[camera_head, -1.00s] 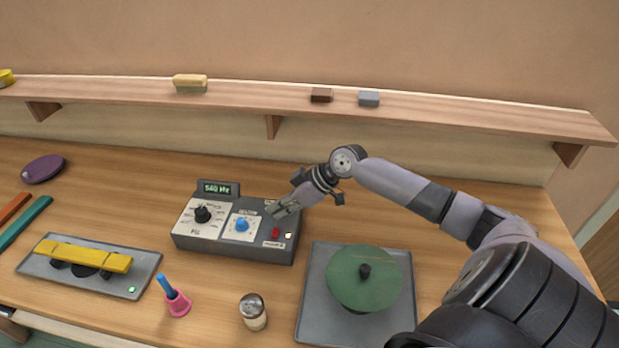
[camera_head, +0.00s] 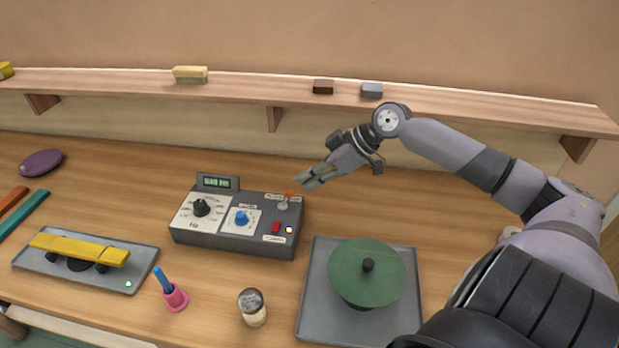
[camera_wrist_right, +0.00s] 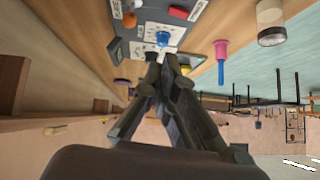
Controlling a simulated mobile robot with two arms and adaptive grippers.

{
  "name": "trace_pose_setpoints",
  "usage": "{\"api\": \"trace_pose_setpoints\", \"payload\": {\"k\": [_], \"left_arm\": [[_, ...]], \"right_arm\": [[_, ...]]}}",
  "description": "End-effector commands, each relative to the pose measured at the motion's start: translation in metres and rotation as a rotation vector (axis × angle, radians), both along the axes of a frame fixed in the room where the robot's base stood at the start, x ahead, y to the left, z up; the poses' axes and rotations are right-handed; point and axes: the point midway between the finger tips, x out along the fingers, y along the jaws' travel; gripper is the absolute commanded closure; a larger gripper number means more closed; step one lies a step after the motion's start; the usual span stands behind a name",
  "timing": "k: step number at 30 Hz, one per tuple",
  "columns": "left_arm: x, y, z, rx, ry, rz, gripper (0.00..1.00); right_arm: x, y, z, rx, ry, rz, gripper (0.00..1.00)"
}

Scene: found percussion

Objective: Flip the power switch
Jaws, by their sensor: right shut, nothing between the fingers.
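The grey control box (camera_head: 262,240) stands on the bench with a lit green display (camera_head: 217,183), a black knob (camera_head: 202,208) and a blue knob (camera_head: 241,217). My left gripper is out of view.
Right of the box is a grey tray (camera_head: 315,318) with a green disc (camera_head: 367,273). In front stand a pink holder (camera_head: 176,299) and a small jar (camera_head: 253,308). A tray with a yellow bar (camera_head: 80,249) lies left. A wooden shelf (camera_head: 250,86) runs behind.

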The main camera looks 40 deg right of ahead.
Motion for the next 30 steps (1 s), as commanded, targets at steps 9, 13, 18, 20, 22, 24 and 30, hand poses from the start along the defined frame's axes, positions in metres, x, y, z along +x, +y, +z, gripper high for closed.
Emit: {"api": "trace_pose_setpoints", "payload": {"k": [9,13,18,20,22,24,30], "left_arm": [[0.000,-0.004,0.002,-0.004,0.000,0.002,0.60],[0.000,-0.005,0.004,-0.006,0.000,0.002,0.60],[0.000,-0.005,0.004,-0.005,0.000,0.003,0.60],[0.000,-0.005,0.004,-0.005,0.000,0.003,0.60],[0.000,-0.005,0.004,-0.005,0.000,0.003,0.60],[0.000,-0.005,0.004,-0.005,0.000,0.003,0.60],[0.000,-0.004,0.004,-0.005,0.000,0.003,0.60]], "right_arm": [[-0.004,0.004,0.003,0.017,0.021,0.012,1.00],[-0.006,0.007,0.004,0.039,0.038,0.011,1.00],[-0.007,0.010,0.005,0.058,0.052,0.001,1.00],[-0.007,0.010,0.005,0.060,0.052,0.001,1.00],[-0.007,0.010,0.005,0.061,0.051,0.001,1.00],[-0.007,0.010,0.005,0.061,0.051,0.001,1.00],[-0.006,0.010,0.005,0.062,0.050,0.000,1.00]]}}
